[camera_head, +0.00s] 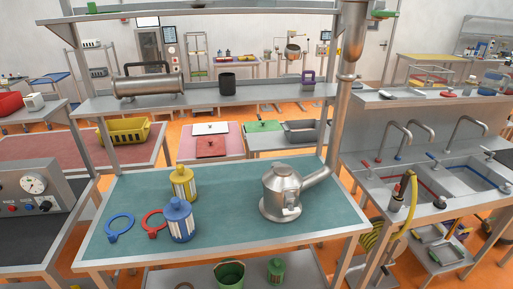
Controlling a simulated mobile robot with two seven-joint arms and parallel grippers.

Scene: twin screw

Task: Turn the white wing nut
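A grey metal vessel (279,192) with a lid stands on the teal-topped table. A small white part (291,211), which looks like the white wing nut, sits low on the vessel's front. Its exact shape and angle are too small to tell. Neither of my grippers shows in the head view.
The teal table (241,216) also holds a blue canister (179,222), a yellow canister (183,183), a blue ring (119,227) and a red ring (153,222). A shelf (215,97) spans above the back edge. Sinks (400,186) stand to the right. The table is clear between canisters and vessel.

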